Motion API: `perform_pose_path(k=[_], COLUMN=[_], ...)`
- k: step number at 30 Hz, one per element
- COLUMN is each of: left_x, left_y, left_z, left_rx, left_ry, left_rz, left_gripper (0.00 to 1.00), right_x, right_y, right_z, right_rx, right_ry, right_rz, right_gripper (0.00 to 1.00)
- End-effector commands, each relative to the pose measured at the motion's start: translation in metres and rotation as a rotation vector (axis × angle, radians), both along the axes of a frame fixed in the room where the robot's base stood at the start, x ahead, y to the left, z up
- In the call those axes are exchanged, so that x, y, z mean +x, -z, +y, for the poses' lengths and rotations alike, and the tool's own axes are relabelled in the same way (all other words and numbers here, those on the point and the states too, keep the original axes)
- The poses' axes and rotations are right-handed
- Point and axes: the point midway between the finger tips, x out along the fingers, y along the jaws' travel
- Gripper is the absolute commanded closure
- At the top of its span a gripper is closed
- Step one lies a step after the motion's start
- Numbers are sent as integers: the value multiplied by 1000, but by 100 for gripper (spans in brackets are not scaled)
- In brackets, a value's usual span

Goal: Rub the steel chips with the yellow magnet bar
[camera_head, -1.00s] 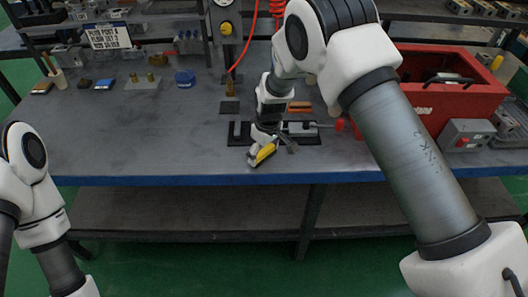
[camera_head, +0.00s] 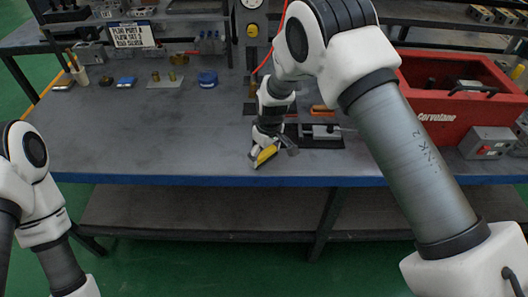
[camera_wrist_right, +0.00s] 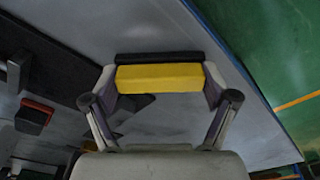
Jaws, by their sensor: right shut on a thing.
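My right gripper (camera_head: 272,150) is low over the front edge of the grey bench, shut on the yellow magnet bar (camera_head: 264,155). In the right wrist view the bar (camera_wrist_right: 160,78) lies crosswise between both fingers, with a black strip along its far side. I cannot tell whether the bar touches the bench top. I cannot make out any steel chips in either view; they may be too small or hidden by the gripper and bar. My left arm comes in at the left, but its gripper is outside the picture.
A dark mat with a grey metal clamp-like fixture (camera_head: 322,131) lies just right of my gripper. A red box (camera_head: 440,115) and a grey switch box (camera_head: 487,143) stand at the right. A blue round part (camera_head: 208,79) sits farther back.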

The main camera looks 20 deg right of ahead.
Motion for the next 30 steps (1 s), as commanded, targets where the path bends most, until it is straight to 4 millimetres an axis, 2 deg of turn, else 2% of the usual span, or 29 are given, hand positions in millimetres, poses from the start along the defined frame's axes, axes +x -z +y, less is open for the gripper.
perform_pose_path(k=[1, 18, 23, 30], left_x=[0, 0, 0, 0], left_y=[-9, -49, -54, -53], left_z=[0, 0, 0, 0], left_rx=[0, 0, 0, 0], left_ry=[1, 1, 1, 1], left_rz=[0, 0, 0, 0], left_gripper=[60, 60, 60, 60], right_x=[2, 1, 1, 1], right_y=[-21, -70, -77, -77], right_z=[-1, -10, -12, -12], right_rx=[1, 0, 1, 0], right_ry=[1, 13, 15, 15], right_rz=[-8, -4, -4, -5], right_gripper=[48, 48, 48, 48])
